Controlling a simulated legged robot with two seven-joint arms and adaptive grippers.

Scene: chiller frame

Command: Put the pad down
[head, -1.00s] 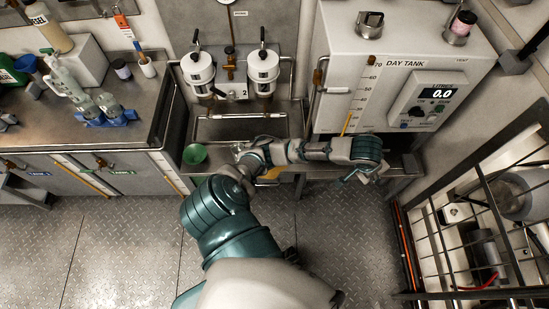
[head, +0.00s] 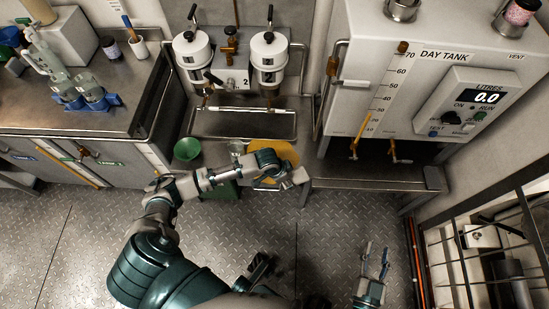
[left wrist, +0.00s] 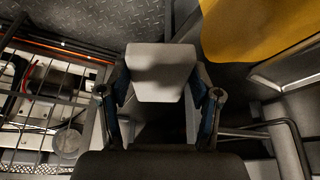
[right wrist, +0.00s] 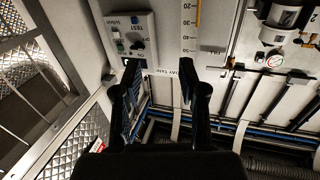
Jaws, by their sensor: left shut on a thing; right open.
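The pad (left wrist: 162,72) is a pale grey block. My left gripper (left wrist: 161,95) is shut on it, with one finger on each side, in the left wrist view. In the head view my left gripper (head: 284,176) is beside a yellow thing (head: 288,151), in front of the drain tray and left of the day tank's stand. The pad (head: 299,176) shows there as a small pale shape at the gripper's end. My right gripper (head: 375,262) is open and empty over the floor at lower right. It also shows open in the right wrist view (right wrist: 160,80), facing the tank panel.
The day tank (head: 425,75) stands on a steel stand (head: 375,180) with taps beneath. Two white filter housings (head: 230,60) hang over a steel tray (head: 240,123). A green funnel (head: 187,149) is at left. A barred frame (head: 490,240) stands at right.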

